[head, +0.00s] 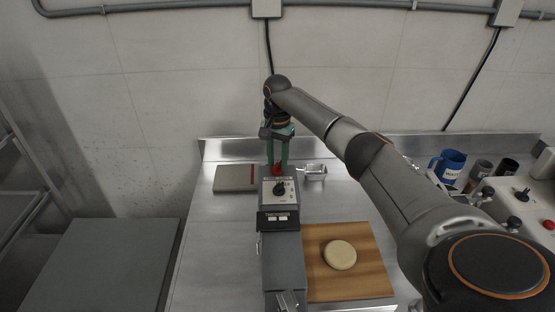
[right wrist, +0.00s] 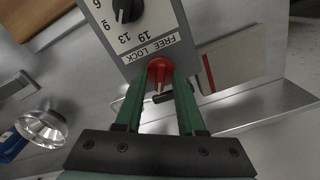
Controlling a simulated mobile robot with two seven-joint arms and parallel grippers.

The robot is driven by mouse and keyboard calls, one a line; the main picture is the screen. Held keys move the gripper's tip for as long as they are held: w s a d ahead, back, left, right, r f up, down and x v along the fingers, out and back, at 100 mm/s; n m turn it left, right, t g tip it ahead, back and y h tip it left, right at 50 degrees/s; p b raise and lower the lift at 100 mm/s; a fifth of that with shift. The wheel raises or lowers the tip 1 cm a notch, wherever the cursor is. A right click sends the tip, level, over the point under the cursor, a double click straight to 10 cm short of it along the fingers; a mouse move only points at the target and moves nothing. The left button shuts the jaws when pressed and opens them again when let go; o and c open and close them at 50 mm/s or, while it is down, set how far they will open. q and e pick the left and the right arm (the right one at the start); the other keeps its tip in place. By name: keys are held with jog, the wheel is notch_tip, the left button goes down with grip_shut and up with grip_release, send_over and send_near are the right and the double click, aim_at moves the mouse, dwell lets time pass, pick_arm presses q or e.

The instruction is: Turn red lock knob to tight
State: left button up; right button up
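The red lock knob (right wrist: 160,70) sits at the end of a grey device (head: 283,255) and also shows in the head view (head: 277,168). A light line on its face points toward my gripper. A plate beside it reads "FREE LOCK", upside down in the right wrist view. My right gripper (right wrist: 160,82) reaches down from above, seen in the head view (head: 277,164), with its green fingers apart on either side of the knob. The fingertips look very close to the knob's sides; I cannot tell if they touch. My left gripper is not in view.
A black numbered dial (head: 279,188) sits close to the red knob. A wooden board (head: 318,285) with a round dough piece (head: 340,254) lies to the right. A grey flat box (head: 235,179) and a small metal cup (head: 314,172) flank the knob. Mugs (head: 449,165) stand far right.

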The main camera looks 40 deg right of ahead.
grip_shut()
jog(key=shift+m, duration=0.3)
dwell(0.3)
